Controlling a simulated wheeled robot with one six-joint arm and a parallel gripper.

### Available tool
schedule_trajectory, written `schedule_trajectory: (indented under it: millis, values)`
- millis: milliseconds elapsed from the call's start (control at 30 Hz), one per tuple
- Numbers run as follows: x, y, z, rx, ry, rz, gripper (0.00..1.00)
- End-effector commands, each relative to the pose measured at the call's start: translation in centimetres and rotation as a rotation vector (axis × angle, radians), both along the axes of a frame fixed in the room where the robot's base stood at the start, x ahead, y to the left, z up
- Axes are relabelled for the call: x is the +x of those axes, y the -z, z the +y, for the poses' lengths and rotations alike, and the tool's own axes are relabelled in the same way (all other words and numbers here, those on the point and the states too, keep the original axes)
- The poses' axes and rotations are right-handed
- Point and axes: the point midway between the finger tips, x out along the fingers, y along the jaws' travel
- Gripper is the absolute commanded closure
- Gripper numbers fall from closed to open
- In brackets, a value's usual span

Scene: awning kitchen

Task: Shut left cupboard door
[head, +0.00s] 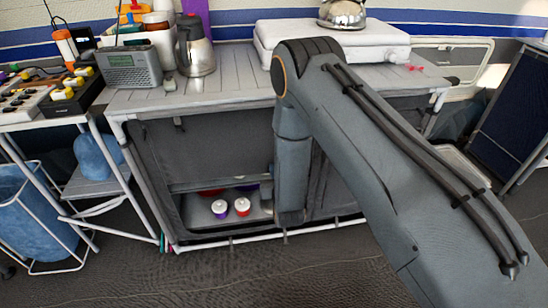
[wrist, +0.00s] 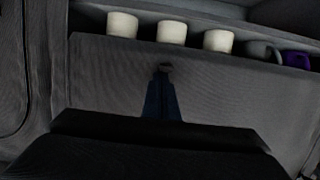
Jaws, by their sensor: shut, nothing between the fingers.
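The left cupboard (head: 181,239) stands below the counter, and its lower part is open to view. A dark grey fabric panel, which looks like the left cupboard door (head: 205,143), covers the upper part above a grey horizontal bar. In the wrist view a grey panel (wrist: 225,95) fills the middle, probably the same door. My gripper (wrist: 165,69) is shut and empty in front of that panel; I cannot tell if it touches. In the head view my arm hides the gripper and the right side of the opening.
Two white-topped containers (head: 220,207) (head: 242,206) stand low in the cupboard. White cups (wrist: 171,33) and a purple item (wrist: 296,60) show past the panel's edge. A kettle (head: 194,47) and radio (head: 131,67) stand on the counter (head: 235,90). The floor (head: 180,285) in front is clear.

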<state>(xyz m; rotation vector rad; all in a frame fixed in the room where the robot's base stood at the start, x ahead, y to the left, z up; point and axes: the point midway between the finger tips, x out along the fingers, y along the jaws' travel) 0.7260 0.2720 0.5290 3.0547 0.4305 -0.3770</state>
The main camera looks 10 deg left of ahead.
Motion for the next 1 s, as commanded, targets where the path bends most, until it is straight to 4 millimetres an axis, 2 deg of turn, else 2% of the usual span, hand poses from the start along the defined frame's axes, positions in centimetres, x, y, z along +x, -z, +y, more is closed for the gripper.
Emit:
schedule_trajectory:
  millis: [33,600,800,1000]
  values:
    - [0.1,2.8,0.0,-0.002,0.0,0.004,1.0]
    - [0.0,23.0,0.0,-0.002,-0.001,0.001,1.0]
    - [0.0,28.7,0.0,-0.001,0.0,0.002,1.0]
    - [0.0,32.5,0.0,-0.001,0.0,0.001,1.0]
